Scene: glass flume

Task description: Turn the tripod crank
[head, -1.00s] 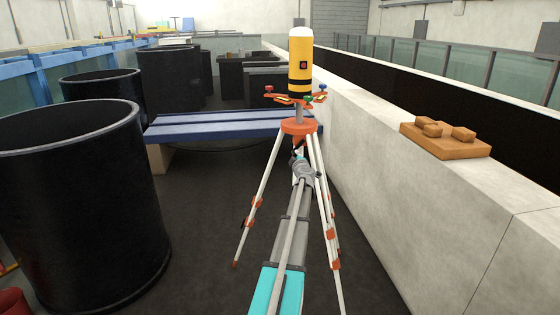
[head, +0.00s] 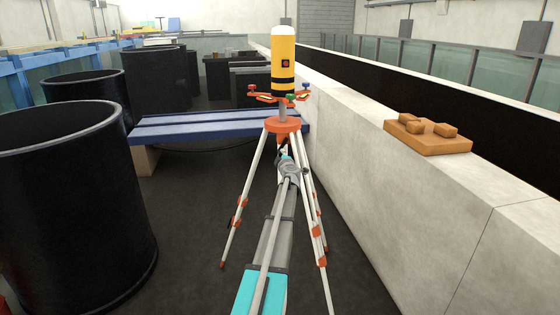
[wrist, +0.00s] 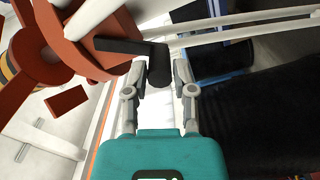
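The tripod (head: 281,125) stands upright on the dark floor, with an orange head, white legs and orange clamps. It bears a yellow and black instrument (head: 284,62). The black crank (wrist: 132,47) shows beside the orange tripod head (wrist: 95,50) in the wrist view; its arm runs sideways to a stubby handle (wrist: 159,66). My gripper (wrist: 160,72) is open, with one fingertip on each side of the handle and narrow gaps showing. In the head view my gripper (head: 284,150) is just below the tripod head, and the crank is mostly hidden.
A concrete wall (head: 375,170) runs along the right, with a brown block tray (head: 430,143) on top. A large black tank (head: 75,210) stands at the left. A blue bench (head: 200,127) is behind the tripod. Floor is free between tank and tripod.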

